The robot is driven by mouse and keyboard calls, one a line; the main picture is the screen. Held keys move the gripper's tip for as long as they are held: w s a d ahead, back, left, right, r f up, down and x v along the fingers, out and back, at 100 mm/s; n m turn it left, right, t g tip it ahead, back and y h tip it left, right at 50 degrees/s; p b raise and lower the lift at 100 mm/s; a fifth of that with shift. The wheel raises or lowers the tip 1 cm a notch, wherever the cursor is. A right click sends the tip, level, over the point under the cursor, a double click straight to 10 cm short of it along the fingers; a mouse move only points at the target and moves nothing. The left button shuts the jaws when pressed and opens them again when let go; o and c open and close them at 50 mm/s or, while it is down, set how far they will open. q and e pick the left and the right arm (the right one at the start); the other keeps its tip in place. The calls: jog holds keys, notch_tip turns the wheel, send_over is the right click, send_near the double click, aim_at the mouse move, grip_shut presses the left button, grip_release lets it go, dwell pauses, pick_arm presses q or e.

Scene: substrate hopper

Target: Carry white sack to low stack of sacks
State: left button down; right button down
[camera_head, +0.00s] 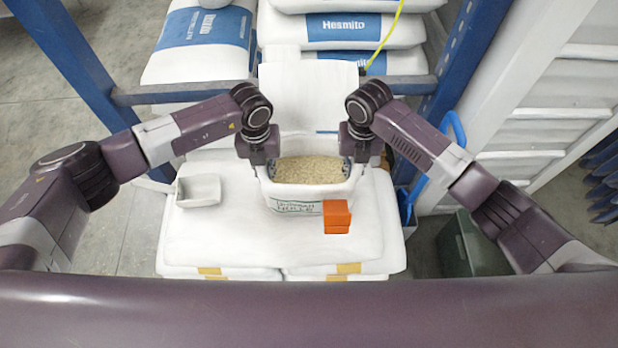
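An open-topped white sack or tub (310,197) filled with tan grains (308,169) is over the low stack of white sacks (205,240). It has green lettering on its front. It looks upright; I cannot tell whether its base rests on the stack. My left gripper (268,168) points down at its left rim, and my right gripper (349,168) points down at its right rim. Both fingertips are partly hidden by the rim and wrists, so their closure is not clear. A plain white upright panel or flap (310,95) stands directly behind it.
An orange block (336,216) is in front of the tub at its right corner. A small white tray (198,190) lies on the stack's left part. Blue rack posts (62,50) and labelled sacks (345,30) stand behind. A grey-green crate (466,245) is on the floor at right.

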dwell(0.5)
pick_arm(q)
jog(key=shift+w+r+p, duration=0.15)
jog(key=shift+r+p, duration=0.15)
jog(key=shift+r, duration=0.05)
notch_tip(320, 180, up, 5)
jog(key=p, duration=0.4)
jog(key=shift+f, duration=0.3)
dwell(0.7)
